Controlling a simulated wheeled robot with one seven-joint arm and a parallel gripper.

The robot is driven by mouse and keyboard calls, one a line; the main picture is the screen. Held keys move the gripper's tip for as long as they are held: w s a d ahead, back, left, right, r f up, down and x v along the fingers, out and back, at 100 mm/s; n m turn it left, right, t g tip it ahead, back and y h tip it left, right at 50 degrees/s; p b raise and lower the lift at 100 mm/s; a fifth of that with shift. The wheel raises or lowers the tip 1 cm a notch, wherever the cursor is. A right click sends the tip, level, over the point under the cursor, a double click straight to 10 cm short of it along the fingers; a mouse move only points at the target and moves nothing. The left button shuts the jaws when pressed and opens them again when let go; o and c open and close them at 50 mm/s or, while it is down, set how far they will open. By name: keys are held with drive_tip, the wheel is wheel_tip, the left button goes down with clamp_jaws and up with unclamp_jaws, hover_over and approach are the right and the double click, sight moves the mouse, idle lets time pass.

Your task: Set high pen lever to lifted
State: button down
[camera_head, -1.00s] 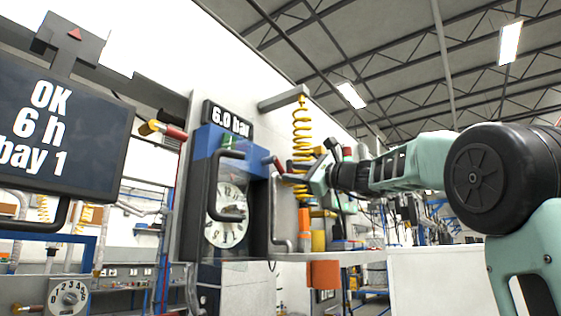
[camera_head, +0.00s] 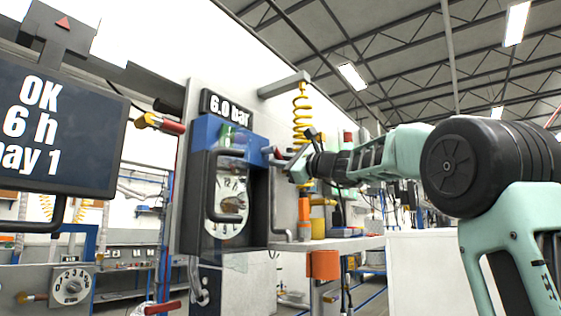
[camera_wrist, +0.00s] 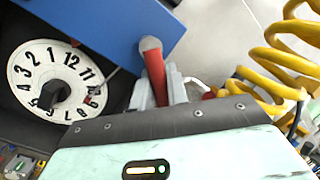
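The red lever (camera_head: 275,155) sticks out at the upper right side of a dark recorder box with a blue top (camera_head: 222,136). In the wrist view the red lever (camera_wrist: 153,65) has a rounded grey end at the blue housing (camera_wrist: 105,22). My gripper (camera_head: 290,166) is at this lever from the right. In the wrist view my gripper's grey fingers (camera_wrist: 160,90) lie close on both sides of the red shaft and look closed on it. The part of the lever nearest my palm is hidden. The box's white numbered dial (camera_wrist: 52,78) is beside it.
A yellow coiled hose (camera_head: 301,120) hangs just behind my gripper. A shelf (camera_head: 335,243) with an orange and yellow container lies below. Another red-handled valve (camera_head: 165,124) and a dark display (camera_head: 50,130) stand to the left.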

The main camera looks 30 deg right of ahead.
drive_tip(key=shift+n+b, duration=0.3)
drive_tip(key=shift+b, duration=0.1)
drive_tip(key=shift+d+f+n+b, duration=0.1)
drive_tip(key=shift+n+b, duration=0.2)
drive_tip(key=n+b, duration=0.1)
drive_tip(key=n+y+b, duration=0.1)
drive_tip(key=shift+w+d+r+n+g, duration=0.1)
drive_tip(key=shift+d+r+n+g, duration=0.1)
drive_tip(key=shift+r+n+g, duration=0.15)
drive_tip(key=n, duration=0.1)
drive_tip(key=n+y, duration=0.1)
drive_tip(key=n, duration=0.1)
drive_tip(key=shift+d+r+g+b, duration=0.15)
drive_tip(key=shift+r+g+b, duration=0.2)
drive_tip(key=shift+r+b, duration=0.05)
drive_tip(key=shift+r+n+g+y, duration=0.2)
drive_tip(key=shift+r+n+g, duration=0.05)
drive_tip(key=shift+n, duration=0.6)
drive_tip(key=shift+r+n+g+y, duration=0.2)
drive_tip(key=shift+r+n+g, duration=0.05)
drive_tip(key=shift+n, duration=0.55)
drive_tip(key=c, duration=1.4)
unclamp_jaws()
